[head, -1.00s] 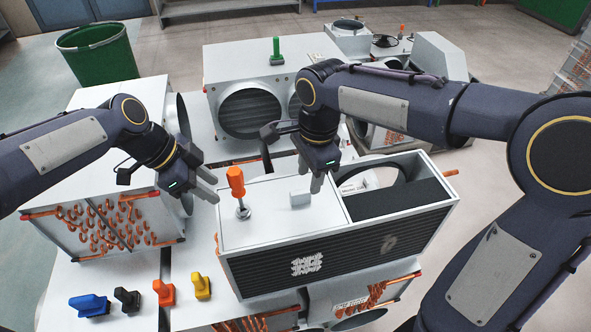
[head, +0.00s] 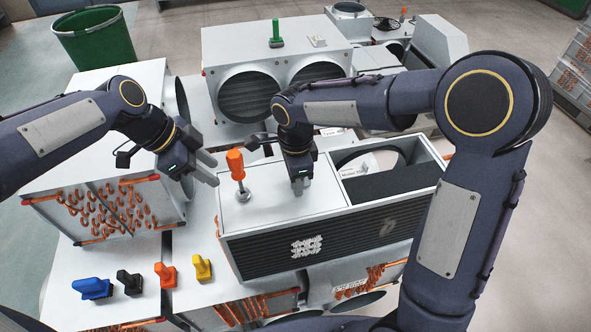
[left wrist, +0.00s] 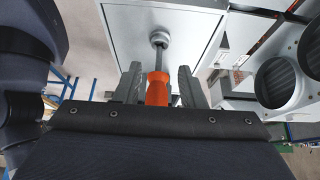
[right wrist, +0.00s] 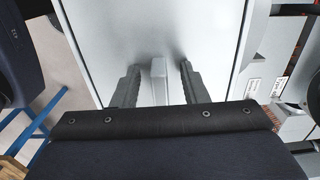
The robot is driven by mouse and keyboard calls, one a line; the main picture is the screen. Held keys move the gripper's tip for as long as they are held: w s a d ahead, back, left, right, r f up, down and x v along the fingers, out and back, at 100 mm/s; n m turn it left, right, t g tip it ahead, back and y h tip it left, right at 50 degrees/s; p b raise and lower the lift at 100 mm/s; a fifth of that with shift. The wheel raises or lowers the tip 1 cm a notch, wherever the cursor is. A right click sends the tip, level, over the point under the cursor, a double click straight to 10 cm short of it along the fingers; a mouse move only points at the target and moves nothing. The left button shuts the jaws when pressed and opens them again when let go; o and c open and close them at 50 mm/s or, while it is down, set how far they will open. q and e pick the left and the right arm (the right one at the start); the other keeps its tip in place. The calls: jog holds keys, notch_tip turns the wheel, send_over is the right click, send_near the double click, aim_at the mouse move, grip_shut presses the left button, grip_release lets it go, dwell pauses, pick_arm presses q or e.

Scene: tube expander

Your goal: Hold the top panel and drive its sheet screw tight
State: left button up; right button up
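The white top panel (head: 270,211) covers the left part of the black-grilled unit. An orange-handled screwdriver (head: 235,163) stands upright on the panel with its tip at a round metal screw seat (head: 243,195); the screw itself is hard to make out. My left gripper (head: 212,168) is open just left of the screwdriver; in the left wrist view the orange handle (left wrist: 157,89) lines up between the fingers with gaps. My right gripper (head: 298,186) is open low over the panel, its fingers on both sides of a small pale block (right wrist: 158,82) with gaps.
Blue (head: 92,288), black (head: 129,282), orange (head: 165,275) and yellow (head: 201,267) handled tools stand on the front left bench. A fan unit with a green-handled tool (head: 276,35) stands behind. A coil unit (head: 105,210) is at left. The panel's front left is clear.

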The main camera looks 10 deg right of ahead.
jog(key=c, duration=0.8)
grip_shut()
dwell(0.5)
dwell(0.5)
dwell(0.4)
dwell(1.6)
